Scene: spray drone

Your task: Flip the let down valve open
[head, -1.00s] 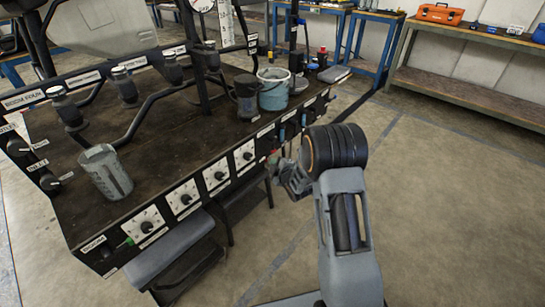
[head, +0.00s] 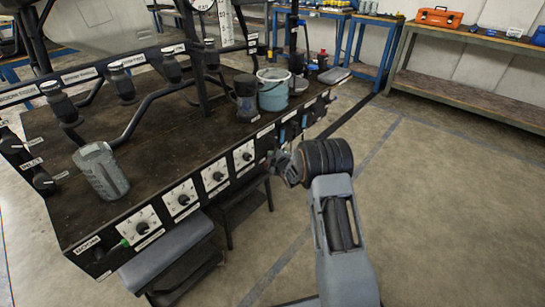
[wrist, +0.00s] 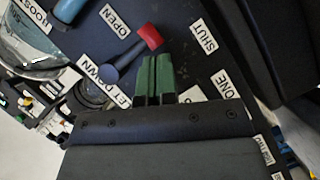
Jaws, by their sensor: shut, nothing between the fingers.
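The let down valve shows in the wrist view as a blue-grey lever (wrist: 124,58) with a red tip (wrist: 150,37). It lies slantwise on the dark panel by the partly hidden LET DOWN label (wrist: 102,82). The red tip points between the OPEN label (wrist: 121,19) and the SHUT label (wrist: 203,37). My gripper (wrist: 155,62) is shut and empty, its green fingertips just beside the lever near the red tip. I cannot tell whether they touch. In the head view my gripper (head: 280,165) is at the bench's front edge, and the valve is too small to make out.
The dark bench (head: 150,135) carries a blue-grey bucket (head: 273,90), a dark jug (head: 246,97) and a grey cup (head: 101,171). Several dials line its front. The floor (head: 440,200) to the right is clear.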

